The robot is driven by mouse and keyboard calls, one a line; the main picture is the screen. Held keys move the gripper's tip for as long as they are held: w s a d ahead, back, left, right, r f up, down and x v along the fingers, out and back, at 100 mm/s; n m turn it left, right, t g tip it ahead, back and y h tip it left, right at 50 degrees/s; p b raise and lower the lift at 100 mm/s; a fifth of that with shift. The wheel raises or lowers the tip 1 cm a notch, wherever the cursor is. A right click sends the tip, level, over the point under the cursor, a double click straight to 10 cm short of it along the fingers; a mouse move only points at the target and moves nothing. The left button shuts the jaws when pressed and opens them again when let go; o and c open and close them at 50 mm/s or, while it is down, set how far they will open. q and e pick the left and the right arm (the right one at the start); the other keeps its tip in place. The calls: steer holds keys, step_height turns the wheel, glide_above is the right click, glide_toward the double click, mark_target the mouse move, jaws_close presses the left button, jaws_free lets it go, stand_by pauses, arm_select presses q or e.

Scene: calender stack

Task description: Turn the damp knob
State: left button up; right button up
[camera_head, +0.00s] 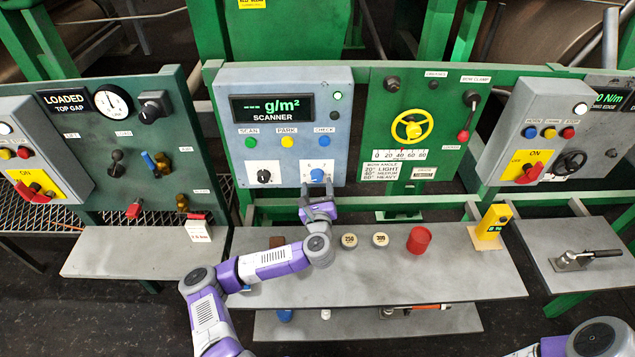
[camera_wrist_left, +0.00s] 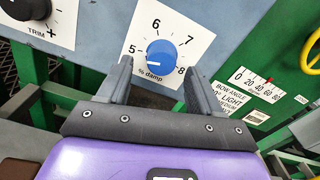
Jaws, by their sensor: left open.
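The damp knob (camera_head: 317,174) is a blue round knob on a white dial plate, low on the right of the grey scanner panel. In the left wrist view the blue knob (camera_wrist_left: 161,53) shows whole, with a white pointer mark toward its left; the plate (camera_wrist_left: 135,35) reads 5, 6, 7, 8 and "% damp". My left gripper (camera_head: 317,190) is open just below and in front of the knob. In the left wrist view its two fingers (camera_wrist_left: 158,85) stand apart on either side of the knob's lower part; I cannot tell whether they touch it. My right gripper is out of view.
A black trim knob (camera_head: 264,176) sits left of the damp dial. A yellow handwheel (camera_head: 412,126) and a red-tipped lever (camera_head: 467,120) are to the right. The shelf (camera_head: 460,280) below holds round weights, a red cup (camera_head: 419,240) and a yellow device (camera_head: 493,221).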

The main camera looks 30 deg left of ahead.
arm_select(q)
steer(key=shift+x, duration=1.2)
steer(key=shift+d, duration=0.1)
steer(key=c, duration=1.1)
steer(key=shift+o, duration=0.2)
